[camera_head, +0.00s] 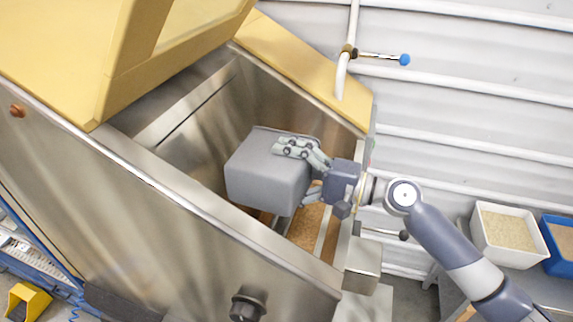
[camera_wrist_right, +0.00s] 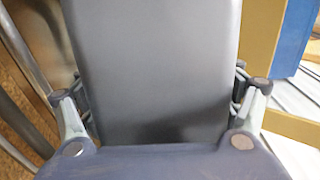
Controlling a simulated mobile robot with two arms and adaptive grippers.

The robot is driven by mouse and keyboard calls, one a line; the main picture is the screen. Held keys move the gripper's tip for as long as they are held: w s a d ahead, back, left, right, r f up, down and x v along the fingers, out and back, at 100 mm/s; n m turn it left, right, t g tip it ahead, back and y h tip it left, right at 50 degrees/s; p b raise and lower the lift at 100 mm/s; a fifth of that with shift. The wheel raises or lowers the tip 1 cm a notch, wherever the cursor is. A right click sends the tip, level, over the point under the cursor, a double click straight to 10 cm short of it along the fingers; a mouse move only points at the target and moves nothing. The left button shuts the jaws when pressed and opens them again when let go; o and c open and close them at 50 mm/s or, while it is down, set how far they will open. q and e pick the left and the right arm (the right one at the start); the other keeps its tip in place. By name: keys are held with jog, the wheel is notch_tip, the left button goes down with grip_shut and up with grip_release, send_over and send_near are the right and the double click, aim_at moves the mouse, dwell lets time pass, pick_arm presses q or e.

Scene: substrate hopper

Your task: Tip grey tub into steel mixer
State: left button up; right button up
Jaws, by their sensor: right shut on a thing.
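The grey tub (camera_head: 268,175) is inside the open top of the steel mixer (camera_head: 150,215), tilted, with its bottom and sides toward the head camera. Its opening is hidden. My right gripper (camera_head: 300,170) is shut on the tub, with fingers on either side of it. In the right wrist view the tub (camera_wrist_right: 155,70) fills the middle, between the fingers of the gripper (camera_wrist_right: 160,105). Brown grainy material (camera_head: 307,225) shows in the mixer below the tub. My left gripper is not in view.
A yellow lid (camera_head: 120,50) stands raised at the mixer's left. A pipe with a blue-handled valve (camera_head: 404,60) is on the wall behind. A white bin (camera_head: 505,232) and a blue bin (camera_head: 560,245) of grainy material stand at the right. A stepladder (camera_head: 35,255) is at lower left.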

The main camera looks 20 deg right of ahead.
jog(key=shift+w+d+r+m+p, duration=0.25)
jog(key=shift+r+m+p, duration=0.15)
jog(key=shift+m, duration=0.15)
jog(key=shift+w+d+r+m+p, duration=0.15)
jog(key=shift+w+r+m+p, duration=0.15)
jog(key=shift+m, duration=0.25)
pick_arm(q)
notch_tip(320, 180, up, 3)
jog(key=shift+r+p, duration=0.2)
jog(key=shift+p, duration=0.25)
pick_arm(e)
jog(key=shift+d+m, duration=0.1)
jog(key=shift+m, duration=0.4)
jog(key=shift+w, duration=0.1)
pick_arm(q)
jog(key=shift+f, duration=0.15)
pick_arm(e)
jog(key=shift+f, duration=0.1)
